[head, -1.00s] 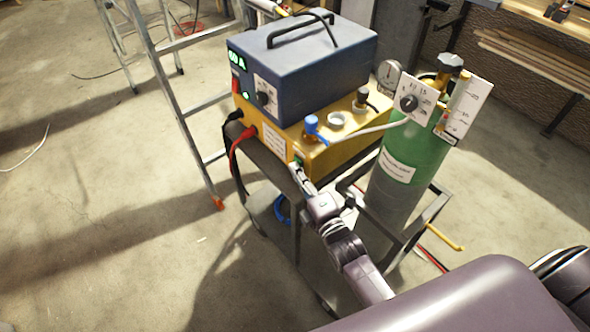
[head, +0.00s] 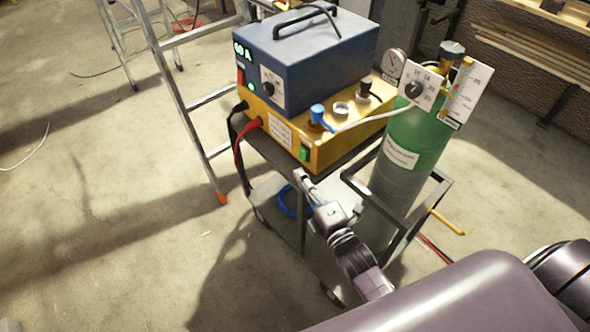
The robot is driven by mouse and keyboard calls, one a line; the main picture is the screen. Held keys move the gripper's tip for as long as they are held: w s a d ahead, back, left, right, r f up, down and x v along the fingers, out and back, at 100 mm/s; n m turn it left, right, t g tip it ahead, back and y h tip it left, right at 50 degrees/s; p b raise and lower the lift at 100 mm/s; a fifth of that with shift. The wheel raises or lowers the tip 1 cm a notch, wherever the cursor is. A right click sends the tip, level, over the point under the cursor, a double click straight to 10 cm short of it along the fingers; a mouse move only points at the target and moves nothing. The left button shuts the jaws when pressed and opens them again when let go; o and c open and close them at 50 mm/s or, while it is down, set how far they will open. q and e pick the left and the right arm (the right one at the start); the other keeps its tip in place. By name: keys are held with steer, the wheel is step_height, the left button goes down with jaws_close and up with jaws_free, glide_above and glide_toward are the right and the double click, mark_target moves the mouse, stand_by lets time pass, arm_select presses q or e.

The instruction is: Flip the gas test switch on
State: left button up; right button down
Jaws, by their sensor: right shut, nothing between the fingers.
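A small green switch (head: 304,152) sits at the right end of the front face of the yellow unit (head: 335,145). I take it to be the gas test switch; its face shows bright green, and its label is too small to read. My right gripper (head: 300,175) is shut and empty, just below and in front of the switch, with a small gap between them. My left gripper is not in view.
A blue power box (head: 305,60) with a lit display stands on the yellow unit. A green gas cylinder (head: 412,150) with gauges stands to the right on the cart (head: 345,160). A stepladder (head: 185,100) stands behind left. The floor at left is mostly clear.

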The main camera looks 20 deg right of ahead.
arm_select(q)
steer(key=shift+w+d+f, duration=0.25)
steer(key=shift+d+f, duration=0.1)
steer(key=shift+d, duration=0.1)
arm_select(e)
steer(key=s, duration=0.5)
steer(key=shift+s+r, duration=0.15)
steer(key=shift+r, duration=0.05)
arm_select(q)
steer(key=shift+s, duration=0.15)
